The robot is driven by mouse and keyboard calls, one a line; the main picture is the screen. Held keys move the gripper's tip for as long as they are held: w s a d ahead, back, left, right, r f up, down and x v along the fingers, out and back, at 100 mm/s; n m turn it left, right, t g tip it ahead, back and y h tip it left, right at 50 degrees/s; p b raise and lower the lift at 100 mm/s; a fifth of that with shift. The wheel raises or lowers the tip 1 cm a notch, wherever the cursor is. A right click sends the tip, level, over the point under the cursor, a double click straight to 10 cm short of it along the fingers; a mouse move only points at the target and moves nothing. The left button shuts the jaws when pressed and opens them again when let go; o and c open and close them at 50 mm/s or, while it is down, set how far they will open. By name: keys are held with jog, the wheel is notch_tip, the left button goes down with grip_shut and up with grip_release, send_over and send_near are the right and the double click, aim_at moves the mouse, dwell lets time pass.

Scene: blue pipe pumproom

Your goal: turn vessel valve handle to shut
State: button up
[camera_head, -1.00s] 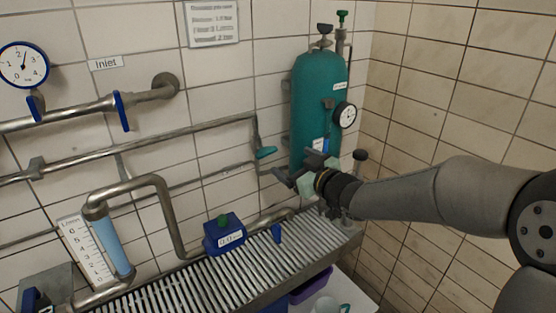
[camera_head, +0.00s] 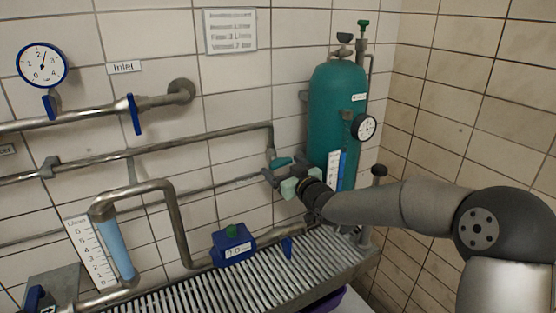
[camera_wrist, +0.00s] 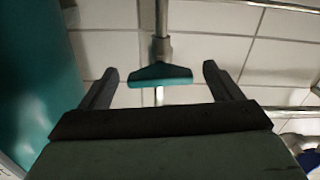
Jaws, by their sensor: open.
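The vessel valve handle (camera_head: 280,163) is a small teal lever on the pipe just left of the green vessel (camera_head: 334,112). In the wrist view the teal handle (camera_wrist: 160,75) lies crosswise on a vertical pipe, between and slightly beyond my fingertips. My gripper (camera_head: 268,175) is open and empty, close to the handle in the head view. In the wrist view my gripper (camera_wrist: 159,71) has one finger on each side of the handle, with a gap to both. Contact is not visible. The vessel's side shows at the left of the wrist view.
A gauge (camera_head: 364,127) sits on the vessel. Steel pipes (camera_head: 140,151) run along the tiled wall. Below are a metal grating (camera_head: 215,292), a blue box (camera_head: 233,244) with a green top, and a flow tube (camera_head: 114,248) with a scale. A blue inlet lever (camera_head: 134,114) is at upper left.

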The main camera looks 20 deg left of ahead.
aim_at(278, 162)
jog(key=shift+p+x, duration=0.3)
jog(key=shift+x, duration=1.5)
jog(key=c, duration=1)
jog(key=shift+f+m+b, duration=0.25)
jog(key=shift+m+b, duration=0.05)
jog(key=shift+b, duration=0.45)
jog(key=shift+m+b, duration=0.3)
jog(key=shift+b, duration=0.15)
jog(key=shift+r+m, duration=0.25)
jog(key=shift+m, duration=0.05)
jog(key=o, duration=1)
